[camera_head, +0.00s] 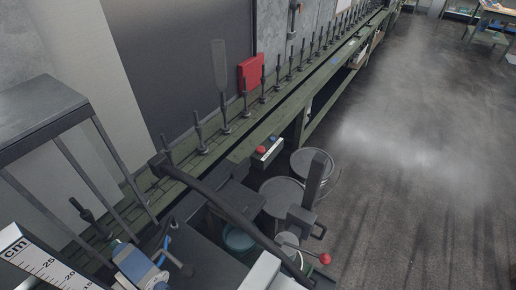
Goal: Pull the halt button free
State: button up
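The halt button looks to be the round red button (261,149) on a small pale-faced control box (268,153). The box is fixed at the front edge of the long green bench, near the middle of the picture. A smaller blue button (273,139) sits beside the red one. The view is too small to tell whether the red button is pressed in or out. I cannot make out my gripper in this view, and nothing is seen touching the button.
The long bench (228,143) carries a row of upright spindles and a red box (250,71). Below the control box stand grey drums (312,163) and dark machinery with a red-knobbed lever (325,258). A metal frame (40,115) stands left. The floor (420,150) at right is clear.

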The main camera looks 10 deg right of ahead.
aim_at(260, 149)
jog(key=i+l, duration=0.15)
jog(key=l, duration=0.25)
jog(key=i+l, duration=0.1)
jog(key=l, duration=0.3)
jog(key=i+l+u, duration=0.1)
jog(key=l, duration=0.3)
jog(key=i+l, duration=0.15)
jog(key=l, duration=0.3)
jog(key=i+l+u, duration=0.1)
jog(key=l, duration=0.3)
jog(key=i+l, duration=0.25)
jog(key=i+l+u, duration=0.1)
jog(key=i+l, duration=0.15)
jog(key=l, duration=0.2)
jog(key=i+l, duration=0.25)
jog(key=l, duration=0.15)
jog(key=i+l+u, duration=0.1)
jog(key=i+l, duration=0.15)
jog(key=l, duration=0.15)
jog(key=i+l, duration=0.2)
jog(key=l, duration=0.15)
jog(key=i+j+u, duration=0.15)
jog(key=i, duration=0.8)
